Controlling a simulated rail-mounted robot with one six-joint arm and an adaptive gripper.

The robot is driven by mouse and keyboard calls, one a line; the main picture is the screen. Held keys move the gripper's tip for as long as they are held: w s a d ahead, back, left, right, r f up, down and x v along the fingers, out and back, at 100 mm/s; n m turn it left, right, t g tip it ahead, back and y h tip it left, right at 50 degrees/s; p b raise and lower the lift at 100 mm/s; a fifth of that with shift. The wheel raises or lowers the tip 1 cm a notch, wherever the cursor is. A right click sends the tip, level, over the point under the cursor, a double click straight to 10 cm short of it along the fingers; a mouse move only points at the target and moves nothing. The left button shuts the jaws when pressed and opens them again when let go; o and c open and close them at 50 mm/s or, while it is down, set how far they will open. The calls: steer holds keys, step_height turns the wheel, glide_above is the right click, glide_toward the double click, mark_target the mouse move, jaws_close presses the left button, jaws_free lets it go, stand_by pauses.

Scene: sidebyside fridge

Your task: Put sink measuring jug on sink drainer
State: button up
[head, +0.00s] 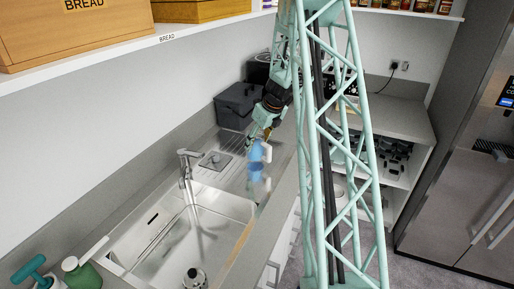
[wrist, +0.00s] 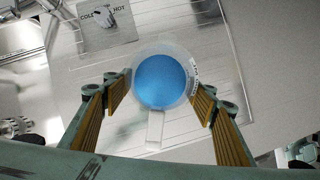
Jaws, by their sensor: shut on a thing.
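The measuring jug (wrist: 160,82) shows from above in the wrist view, with a blue inside, a clear rim and a pale handle towards my gripper. In the head view the jug (head: 256,160) is blue and white and hangs upright below my gripper (head: 267,133). In the wrist view my gripper (wrist: 160,100) has one finger on each side of the jug and is shut on it. The ribbed metal drainer (head: 232,172) lies beyond and below the jug. I cannot tell the exact gap between them.
The sink basin (head: 185,232) with its tap (head: 187,165) lies left of the drainer. A dark grey bin (head: 237,104) stands at the drainer's far end. A grey plate marked cold and hot (wrist: 105,22) lies by the tap. Soap bottles (head: 80,272) stand at the near left.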

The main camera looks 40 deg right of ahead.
steer(key=shift+f, duration=1.2)
steer(key=shift+f, duration=0.1)
steer(key=o, duration=1.6)
steer(key=shift+s+r, duration=0.15)
steer(key=shift+r, duration=0.5)
steer(key=shift+p+v, duration=0.5)
steer(key=shift+v, duration=4.95)
steer(key=shift+s, duration=0.1)
